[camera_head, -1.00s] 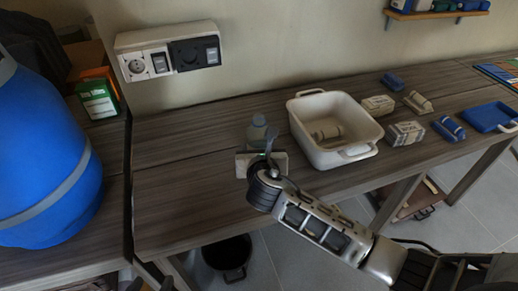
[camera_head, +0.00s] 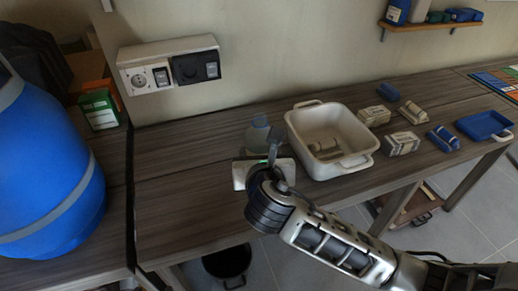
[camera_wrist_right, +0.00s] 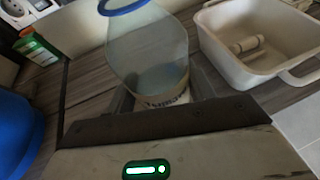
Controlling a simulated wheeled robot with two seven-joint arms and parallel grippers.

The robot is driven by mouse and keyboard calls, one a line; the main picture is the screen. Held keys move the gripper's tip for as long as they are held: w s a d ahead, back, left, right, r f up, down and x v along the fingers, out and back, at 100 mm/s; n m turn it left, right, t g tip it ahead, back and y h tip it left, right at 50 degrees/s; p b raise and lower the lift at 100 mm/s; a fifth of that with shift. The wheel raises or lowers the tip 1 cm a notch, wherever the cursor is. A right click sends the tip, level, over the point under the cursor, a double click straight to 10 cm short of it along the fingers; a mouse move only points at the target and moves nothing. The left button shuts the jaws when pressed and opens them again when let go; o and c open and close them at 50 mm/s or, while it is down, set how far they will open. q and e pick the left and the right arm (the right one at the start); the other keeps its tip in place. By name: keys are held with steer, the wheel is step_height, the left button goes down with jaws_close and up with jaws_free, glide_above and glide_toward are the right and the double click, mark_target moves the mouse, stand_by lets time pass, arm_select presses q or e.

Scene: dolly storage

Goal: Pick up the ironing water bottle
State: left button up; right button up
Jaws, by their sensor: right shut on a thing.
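The ironing water bottle (camera_head: 257,134) is clear, with a bluish tint, and stands about upright at the table's left part, just left of the white tub. In the right wrist view the bottle (camera_wrist_right: 148,50) is large, with a blue ring at its top and a pale label low down. My right gripper (camera_head: 262,160) reaches in from the lower right and is shut on the bottle's lower part. The fingers and the bottle's base are mostly hidden behind the gripper body. My left gripper is not in view.
A white tub (camera_head: 291,130) with a beige roll inside stands close right of the bottle. Several wrapped packs and a blue tray (camera_head: 484,125) lie farther right. A large blue barrel (camera_head: 85,185) and a green box (camera_head: 98,108) are at the left. A wall socket (camera_head: 168,66) is behind.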

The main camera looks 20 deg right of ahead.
steer(key=v, duration=0.8)
steer(key=shift+p, duration=0.4)
steer(key=shift+o, duration=0.8)
steer(key=shift+d, duration=0.1)
